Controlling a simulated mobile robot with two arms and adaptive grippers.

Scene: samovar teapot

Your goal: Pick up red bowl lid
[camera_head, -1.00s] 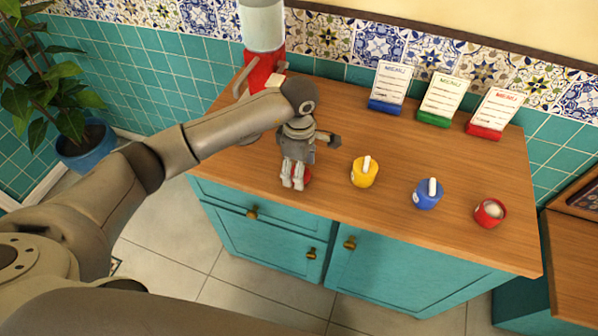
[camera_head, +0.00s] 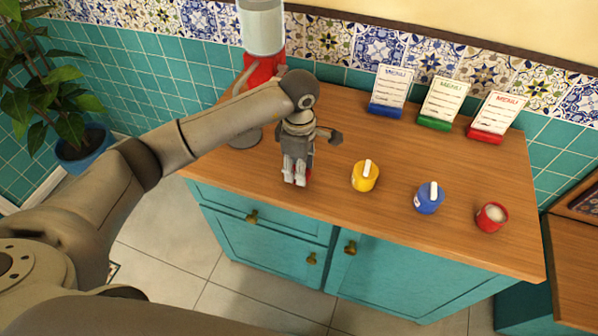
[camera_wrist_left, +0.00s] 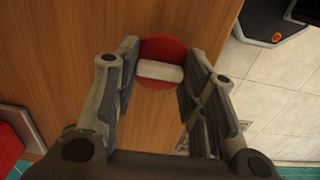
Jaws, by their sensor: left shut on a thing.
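The red bowl lid (camera_wrist_left: 162,50) is a round red disc with a white bar handle (camera_wrist_left: 160,72). In the left wrist view it sits between the two fingers of my left gripper (camera_wrist_left: 160,85), which is shut on it. In the head view my left gripper (camera_head: 295,180) points down over the counter's front left part and mostly hides the lid. I cannot tell whether the lid touches the counter. The red bowl (camera_head: 491,218) stands uncovered at the counter's right, with pale contents. My right gripper is not in view.
A yellow bowl (camera_head: 365,177) and a blue bowl (camera_head: 429,198), both with lids, stand on the wooden counter (camera_head: 390,235). Menu stands with blue (camera_head: 386,111), green (camera_head: 434,123) and red (camera_head: 485,136) bases line the back. A red samovar (camera_head: 262,70) is behind my arm.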

